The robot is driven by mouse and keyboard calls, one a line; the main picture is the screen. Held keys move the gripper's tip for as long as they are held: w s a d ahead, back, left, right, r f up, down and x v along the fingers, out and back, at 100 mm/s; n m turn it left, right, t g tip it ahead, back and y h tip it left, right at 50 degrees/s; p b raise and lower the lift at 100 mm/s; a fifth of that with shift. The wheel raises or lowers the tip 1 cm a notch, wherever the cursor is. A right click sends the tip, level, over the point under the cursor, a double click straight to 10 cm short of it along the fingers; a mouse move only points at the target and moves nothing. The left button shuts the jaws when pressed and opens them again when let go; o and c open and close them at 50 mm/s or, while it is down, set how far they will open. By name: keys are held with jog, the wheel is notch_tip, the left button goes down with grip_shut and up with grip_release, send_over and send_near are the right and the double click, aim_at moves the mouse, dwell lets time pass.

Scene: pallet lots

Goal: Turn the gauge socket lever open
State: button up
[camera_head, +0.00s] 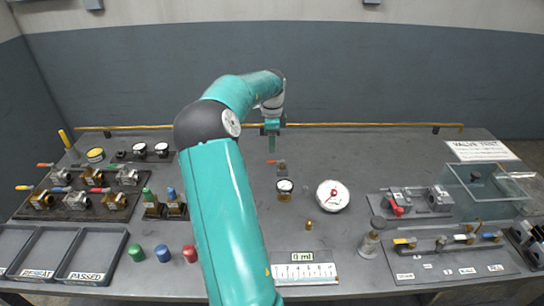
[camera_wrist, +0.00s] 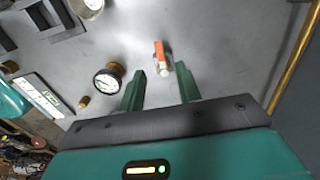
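The orange lever (camera_head: 273,162) sits on a small metal socket fitting (camera_head: 282,170) near the middle of the bench and points left. In the wrist view the orange lever (camera_wrist: 159,50) points up the picture from its pale fitting (camera_wrist: 165,69). My gripper (camera_head: 272,148) is above and behind the lever, pointing down. In the wrist view my gripper (camera_wrist: 160,72) is open, its two green fingers apart with nothing held. The fitting shows between the fingertips; I cannot tell the height gap. A small dial gauge on a brass body (camera_head: 284,190) stands just in front of the fitting.
Valve racks (camera_head: 75,210) fill the left, valve manifolds (camera_head: 450,255) the right. A yellow rail (camera_head: 370,125) runs along the back edge.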

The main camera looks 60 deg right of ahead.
aim_at(272, 161)
notch_tip(272, 161, down, 6)
jog(key=shift+f, duration=0.2)
grip_shut()
